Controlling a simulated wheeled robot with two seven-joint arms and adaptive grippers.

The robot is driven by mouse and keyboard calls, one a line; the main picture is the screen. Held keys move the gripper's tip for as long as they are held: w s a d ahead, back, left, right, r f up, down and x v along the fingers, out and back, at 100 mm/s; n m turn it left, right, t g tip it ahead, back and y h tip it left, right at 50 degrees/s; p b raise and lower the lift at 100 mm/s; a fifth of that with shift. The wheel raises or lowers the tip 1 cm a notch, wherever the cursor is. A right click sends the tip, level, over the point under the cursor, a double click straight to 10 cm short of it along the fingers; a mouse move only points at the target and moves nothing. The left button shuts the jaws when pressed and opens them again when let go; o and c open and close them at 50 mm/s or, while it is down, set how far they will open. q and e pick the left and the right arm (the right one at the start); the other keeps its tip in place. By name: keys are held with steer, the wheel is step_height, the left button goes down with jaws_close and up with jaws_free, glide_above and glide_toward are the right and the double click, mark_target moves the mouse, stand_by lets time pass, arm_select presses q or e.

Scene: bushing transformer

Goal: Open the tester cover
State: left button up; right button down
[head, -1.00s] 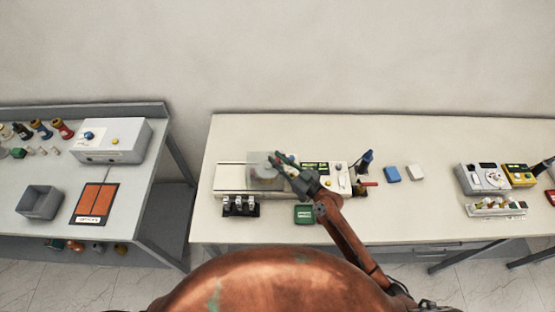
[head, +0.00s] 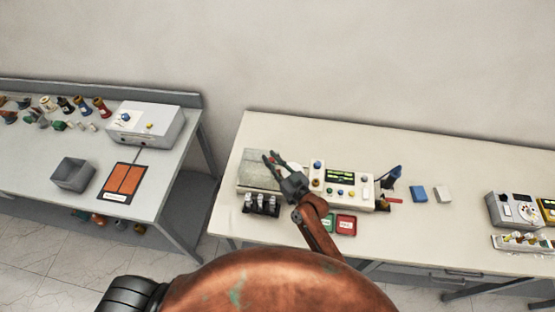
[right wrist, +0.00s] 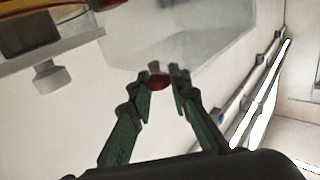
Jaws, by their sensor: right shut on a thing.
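The tester (head: 345,191) is a long white unit on the pale table, with a display and knobs on its right part. A greyish see-through cover (head: 254,165) shows at its left part; I cannot tell its exact tilt. My right gripper (head: 271,157) reaches over from the front to the cover. In the right wrist view its green fingers (right wrist: 162,76) are shut on a small dark red knob (right wrist: 158,82), beside the clear cover (right wrist: 195,50). The knob is hidden in the head view. My left gripper is not in view.
Black-based clips (head: 261,204) stand in front of the tester. Blue (head: 418,194) and white (head: 443,194) blocks lie at right, past a dark blue tool (head: 392,175). A grey table stands at left.

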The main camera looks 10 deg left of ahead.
steer(key=shift+f, duration=0.1)
steer(key=c, duration=1.9)
jaws_free()
steer(key=shift+o, duration=0.3)
steer(key=shift+d, duration=0.15)
steer(key=v, duration=1.2)
steer(key=shift+s, duration=0.15)
